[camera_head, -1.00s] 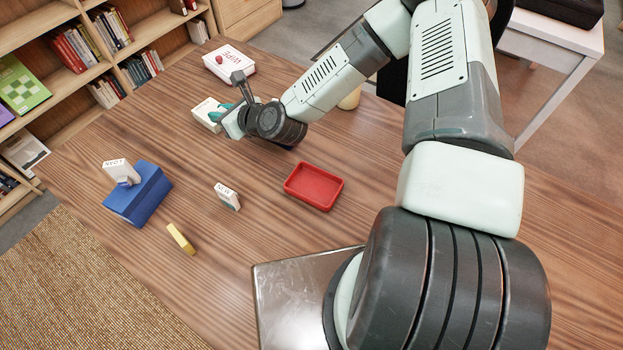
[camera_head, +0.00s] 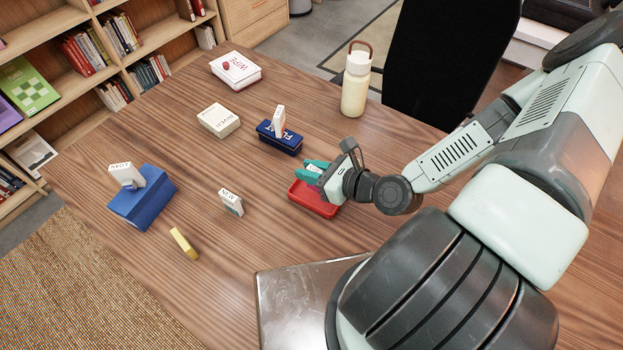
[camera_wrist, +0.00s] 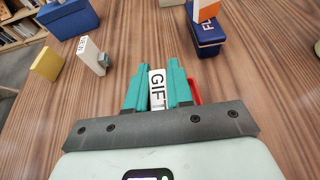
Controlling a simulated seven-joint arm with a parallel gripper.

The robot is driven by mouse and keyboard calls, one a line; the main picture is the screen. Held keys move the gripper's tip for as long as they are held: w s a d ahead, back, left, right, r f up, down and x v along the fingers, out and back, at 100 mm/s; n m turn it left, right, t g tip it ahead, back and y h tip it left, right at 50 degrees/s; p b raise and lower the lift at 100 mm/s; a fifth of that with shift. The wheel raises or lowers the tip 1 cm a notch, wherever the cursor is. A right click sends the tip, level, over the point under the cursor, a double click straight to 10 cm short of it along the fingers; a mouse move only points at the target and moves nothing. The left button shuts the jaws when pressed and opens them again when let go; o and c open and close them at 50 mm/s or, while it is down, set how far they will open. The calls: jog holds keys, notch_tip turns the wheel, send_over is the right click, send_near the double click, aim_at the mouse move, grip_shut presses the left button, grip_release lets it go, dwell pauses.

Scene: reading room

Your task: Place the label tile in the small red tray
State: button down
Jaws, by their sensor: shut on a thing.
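My gripper (camera_head: 314,171) is shut on a white label tile marked GIFT (camera_wrist: 157,90), seen between its teal fingers in the wrist view. In the head view the fingers are over the far left part of the small red tray (camera_head: 318,204). The tile is mostly hidden by the fingers there. Part of the tray's red edge (camera_wrist: 196,92) shows beside the right finger in the wrist view. I cannot tell whether the tile touches the tray.
A dark blue box (camera_head: 280,140) with a white stamp on it stands behind the tray. A cream bottle (camera_head: 355,85) stands farther back. Table between is clear.

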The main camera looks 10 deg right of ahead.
jog(key=shift+f, duration=1.65)
jog(key=shift+f, duration=0.15)
jog(key=c, duration=1)
grip_release()
jog(key=shift+s+d+r, duration=0.1)
jog(key=shift+r, duration=0.1)
jog(key=v, duration=1.1)
jog(key=shift+s+d+r, duration=0.2)
jog(key=shift+s, duration=0.05)
